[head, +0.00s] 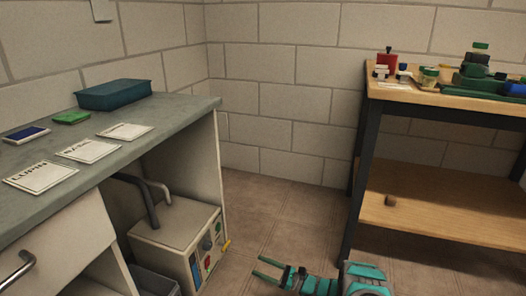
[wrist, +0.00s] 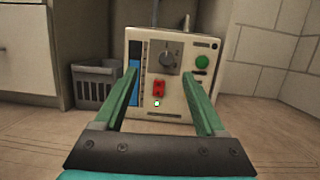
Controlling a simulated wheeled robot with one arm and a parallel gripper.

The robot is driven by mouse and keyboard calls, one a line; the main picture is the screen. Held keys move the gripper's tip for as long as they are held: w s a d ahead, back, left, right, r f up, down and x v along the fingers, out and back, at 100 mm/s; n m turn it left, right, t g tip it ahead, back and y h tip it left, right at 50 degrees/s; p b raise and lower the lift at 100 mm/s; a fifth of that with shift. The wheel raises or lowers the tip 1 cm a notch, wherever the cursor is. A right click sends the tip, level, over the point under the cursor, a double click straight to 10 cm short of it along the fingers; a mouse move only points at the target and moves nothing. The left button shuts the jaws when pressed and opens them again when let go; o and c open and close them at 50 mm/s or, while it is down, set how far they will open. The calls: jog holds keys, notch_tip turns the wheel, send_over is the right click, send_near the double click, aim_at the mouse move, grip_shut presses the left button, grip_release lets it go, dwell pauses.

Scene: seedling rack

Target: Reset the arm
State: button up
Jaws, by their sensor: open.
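My gripper (head: 269,268) is low over the floor at the bottom middle of the head view, its two green fingers spread apart with nothing between them. In the wrist view my gripper (wrist: 166,88) is open and points toward a beige control box (wrist: 175,105). The box has a grey dial, a red switch and a green button on its front. In the head view the same box (head: 175,235) stands under the grey counter, left of my gripper and apart from it.
The grey counter (head: 90,150) at left holds a teal tray (head: 114,95), labelled cards (head: 88,150), and a green and a blue item. A wooden bench (head: 440,98) with several small items stands at right. A grey basket (wrist: 96,85) sits beside the box. Floor (head: 275,215) between them is clear.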

jog(key=s+a+r+n+g+h+b, duration=0.1)
jog(key=s+a+r+n+g, duration=0.25)
jog(key=r, duration=0.25)
jog(key=s+a+r+n+g+b, duration=0.1)
jog(key=s+a+r+n+g, duration=0.2)
jog(key=r, duration=0.4)
jog(key=s+d+r+n+g+h+b, duration=0.1)
jog(key=s+r+n+g+h+b, duration=0.2)
jog(key=s+r+n+g+h, duration=0.65)
jog(key=s+d+r+n+t+h+b, duration=0.15)
jog(key=s+d, duration=0.25)
jog(key=s, duration=0.5)
jog(key=s+d+r+t+h+b, duration=0.1)
jog(key=s+d+t, duration=0.2)
jog(key=s, duration=0.6)
jog(key=s+d+f+n+t+h+b, duration=0.15)
jog(key=s+d+n+t+h, duration=0.4)
jog(key=s+d, duration=0.85)
notch_tip(320, 180, up, 14)
jog(key=m+g+h+p, duration=0.1)
jog(key=p, duration=1.1)
jog(key=shift+a+m+g+p, duration=0.15)
jog(key=shift+m+g+p, duration=0.25)
jog(key=shift+s, duration=0.1)
